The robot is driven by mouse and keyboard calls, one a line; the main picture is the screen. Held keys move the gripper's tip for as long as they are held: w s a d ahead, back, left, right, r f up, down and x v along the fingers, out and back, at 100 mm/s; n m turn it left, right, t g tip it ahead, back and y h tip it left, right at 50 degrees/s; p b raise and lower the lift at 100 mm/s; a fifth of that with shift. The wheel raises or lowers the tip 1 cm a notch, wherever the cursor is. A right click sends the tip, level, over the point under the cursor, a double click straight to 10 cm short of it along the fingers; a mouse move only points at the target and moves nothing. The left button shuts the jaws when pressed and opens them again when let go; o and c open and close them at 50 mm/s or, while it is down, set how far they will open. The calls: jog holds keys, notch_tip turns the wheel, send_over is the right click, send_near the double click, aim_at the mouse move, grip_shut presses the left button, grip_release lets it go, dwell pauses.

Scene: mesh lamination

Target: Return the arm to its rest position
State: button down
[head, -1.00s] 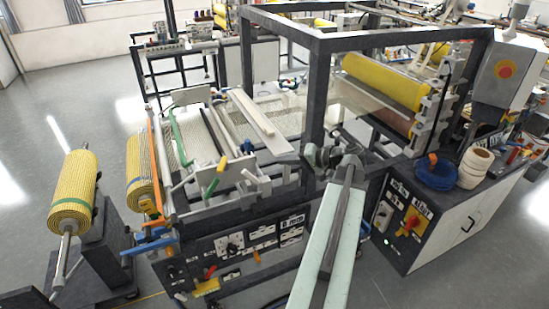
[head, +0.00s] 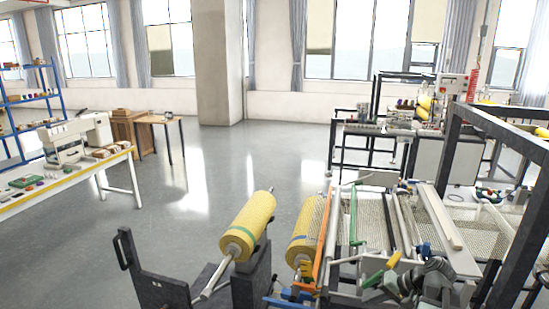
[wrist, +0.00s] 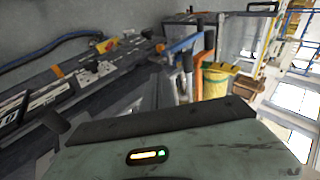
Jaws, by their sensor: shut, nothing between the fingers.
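My gripper (head: 436,276) shows as a dark grey shape at the lower right of the head view, in front of the machine's near side. It is shut and holds nothing. The rest of my arm is mostly cut off by the lower edge. In the wrist view a pale green housing with a dark bar fills the bottom, and my fingertips cannot be made out. The laminating machine (head: 377,285) stands close by, with its dark control panel (wrist: 75,85) at the left of the wrist view.
A yellow mesh roll (head: 249,226) sits on a dark stand left of the machine. A second yellow roll (head: 304,245) is beside the orange bar (head: 326,238). A dark frame post (head: 515,262) rises at the right. Open floor (head: 190,215) lies at the left, before a workbench (head: 65,180).

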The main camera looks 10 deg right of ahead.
jog(key=a+f+n+g+h+b, duration=0.1)
jog(key=a+f+n+g+h, duration=0.1)
jog(key=a, duration=1)
jog(key=a+f+n+g+h+b, duration=0.1)
jog(key=a+f+n+g+h, duration=0.2)
jog(key=a, duration=1)
notch_tip(320, 180, down, 3)
jog(key=shift+f+n+g+h, duration=0.1)
jog(key=shift+n+g+h, duration=0.2)
jog(key=shift+n+h, duration=0.1)
